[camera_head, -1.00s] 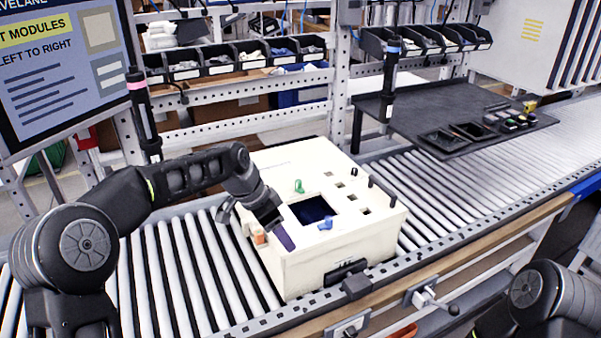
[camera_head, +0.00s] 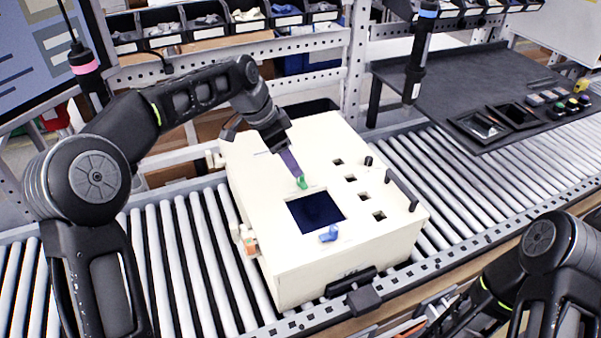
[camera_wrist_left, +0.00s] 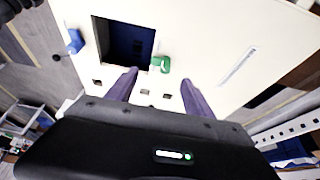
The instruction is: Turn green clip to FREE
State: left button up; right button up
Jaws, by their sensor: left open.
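The green clip (camera_head: 302,183) stands on top of the cream box (camera_head: 262,215), at the back edge of the dark square opening. In the left wrist view the green clip (camera_wrist_left: 161,64) lies just beyond my fingertips, between their lines. My left gripper (camera_head: 297,172) points down at the clip, and its purple fingers nearly reach it in the head view. In the left wrist view the left gripper (camera_wrist_left: 160,78) has its fingers spread apart with nothing between them. Its far finger is hidden in the head view. My right gripper is not in view; only part of that arm shows.
A blue clip (camera_head: 328,234) sits at the opening's front edge, and an orange piece (camera_head: 249,246) is on the box's left side. A black handle (camera_head: 402,190) stands at the right. A hanging screwdriver (camera_head: 420,55) is beyond the box. Rollers (camera_head: 190,255) surround it.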

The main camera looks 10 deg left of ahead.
aim_at(303, 181)
pick_arm(q)
jog(key=p+x, duration=0.2)
jog(key=x, duration=0.6)
jog(key=shift+w, duration=0.1)
grip_shut()
dwell(0.6)
